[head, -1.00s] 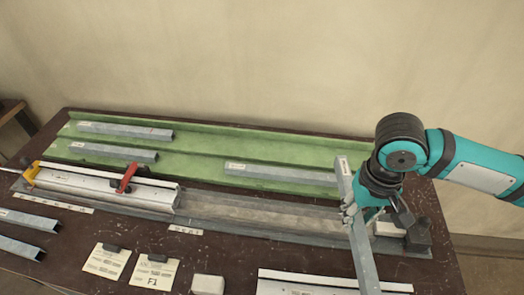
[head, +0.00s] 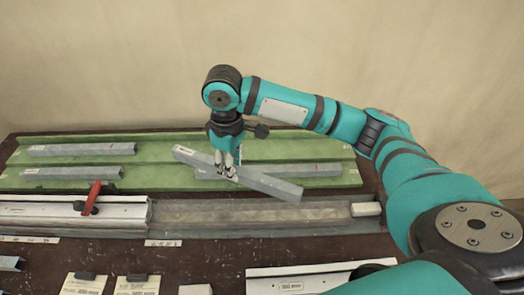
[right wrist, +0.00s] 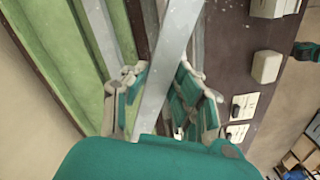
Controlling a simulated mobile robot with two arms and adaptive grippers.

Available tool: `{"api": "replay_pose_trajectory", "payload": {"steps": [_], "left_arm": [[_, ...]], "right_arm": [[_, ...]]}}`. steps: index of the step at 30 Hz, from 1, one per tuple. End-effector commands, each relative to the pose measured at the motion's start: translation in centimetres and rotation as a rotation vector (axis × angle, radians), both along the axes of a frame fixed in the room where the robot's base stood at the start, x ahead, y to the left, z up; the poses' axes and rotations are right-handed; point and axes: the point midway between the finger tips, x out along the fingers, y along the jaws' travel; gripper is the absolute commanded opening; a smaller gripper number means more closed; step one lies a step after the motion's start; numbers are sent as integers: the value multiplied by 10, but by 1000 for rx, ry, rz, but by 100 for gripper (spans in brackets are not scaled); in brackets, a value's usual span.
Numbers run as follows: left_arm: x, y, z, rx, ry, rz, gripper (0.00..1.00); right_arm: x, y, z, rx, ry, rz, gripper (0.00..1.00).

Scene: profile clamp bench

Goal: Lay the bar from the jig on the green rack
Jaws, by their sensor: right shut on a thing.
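My right gripper (head: 227,170) is shut on a grey metal bar (head: 268,184), which is held at a slant, its left end farther back. The held bar (right wrist: 176,62) also shows between the fingers in the right wrist view. In the head view it overlaps the front of the green rack (head: 340,180) and part of a bar (head: 300,170) lying there; its height above them is hard to tell. Two more bars, a back one (head: 80,149) and a front one (head: 80,173), lie on the rack's left half. The jig (head: 260,215) runs along the rack's front; its right part is empty. My left gripper is not in view.
A red clamp lever (head: 94,197) stands up on the jig's left part. A white block (head: 365,209) sits at the jig's right end. Paper cards (head: 83,285) and a pale profile (head: 300,278) lie on the dark table in front. The rack's back right lane looks free.

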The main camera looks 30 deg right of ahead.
Motion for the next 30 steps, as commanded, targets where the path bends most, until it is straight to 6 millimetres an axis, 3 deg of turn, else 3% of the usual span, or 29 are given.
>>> {"api": "replay_pose_trajectory", "payload": {"steps": [6, 12, 19, 30], "left_arm": [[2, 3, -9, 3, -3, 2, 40], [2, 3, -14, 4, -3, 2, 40], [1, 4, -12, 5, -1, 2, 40], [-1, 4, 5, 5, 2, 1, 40]], "right_arm": [[29, -17, -26, 5, 4, 229, 0], [39, -32, -46, 2, 2, 381, 0], [48, -47, -54, 0, -2, 442, 0], [95, -123, -60, 0, -1, 439, 0]]}}
